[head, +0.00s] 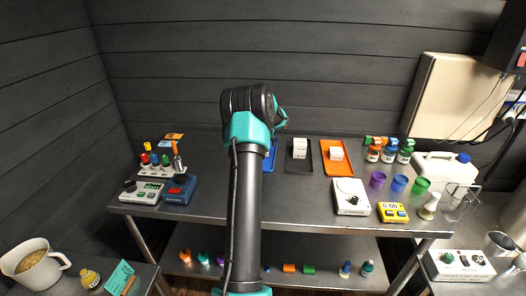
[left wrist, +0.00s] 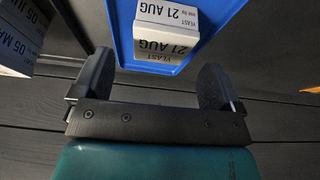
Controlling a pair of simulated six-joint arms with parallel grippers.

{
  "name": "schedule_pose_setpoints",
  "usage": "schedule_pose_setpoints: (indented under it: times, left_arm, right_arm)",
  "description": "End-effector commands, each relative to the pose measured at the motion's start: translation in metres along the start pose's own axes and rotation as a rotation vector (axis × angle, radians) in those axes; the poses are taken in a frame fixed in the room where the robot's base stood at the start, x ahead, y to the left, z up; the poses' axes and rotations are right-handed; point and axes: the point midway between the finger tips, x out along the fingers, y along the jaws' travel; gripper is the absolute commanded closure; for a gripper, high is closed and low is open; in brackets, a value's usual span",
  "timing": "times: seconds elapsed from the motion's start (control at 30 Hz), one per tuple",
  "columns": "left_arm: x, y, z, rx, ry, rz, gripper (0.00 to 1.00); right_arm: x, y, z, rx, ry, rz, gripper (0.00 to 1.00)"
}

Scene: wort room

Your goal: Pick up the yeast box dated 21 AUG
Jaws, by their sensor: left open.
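The yeast box dated 21 AUG (left wrist: 167,42) is white with black print and sits on a blue tray (left wrist: 125,35) in the left wrist view. My left gripper (left wrist: 155,72) is open and empty. Its two dark fingers are spread near the tray, with the box beyond and between them, not gripped. In the head view the blue tray (head: 272,156) shows only partly, because my left arm covers it, and the 21 AUG box is hidden there. My right gripper is in neither view.
A white box (head: 300,148) stands on a black tray (head: 299,167), and another white box (head: 336,154) on an orange tray (head: 341,170). At the left wrist view's edge, a box (left wrist: 14,52) reads "05 MA". A white scale (head: 350,195) stands in front.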

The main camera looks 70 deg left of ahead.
Motion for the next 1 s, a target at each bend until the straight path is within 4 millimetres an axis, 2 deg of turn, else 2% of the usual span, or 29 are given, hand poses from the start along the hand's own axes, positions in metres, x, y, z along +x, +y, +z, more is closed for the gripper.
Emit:
schedule_pose_setpoints:
  times: [0.2, 0.3, 0.83, 1.0]
  left_arm:
    - [0.031, -0.001, 0.001, 0.000, -0.003, -0.001, 0.08]
    - [0.040, -0.002, 0.000, 0.000, 0.000, -0.001, 0.08]
    - [0.043, -0.001, 0.000, 0.000, 0.000, 0.000, 0.08]
    - [0.043, -0.001, 0.000, 0.000, 0.000, 0.000, 0.24]
  right_arm:
    - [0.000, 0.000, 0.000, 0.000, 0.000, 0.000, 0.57]
    - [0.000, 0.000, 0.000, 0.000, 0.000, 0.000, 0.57]
    - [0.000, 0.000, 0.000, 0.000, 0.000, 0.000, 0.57]
    - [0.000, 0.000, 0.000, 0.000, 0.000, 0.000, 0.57]
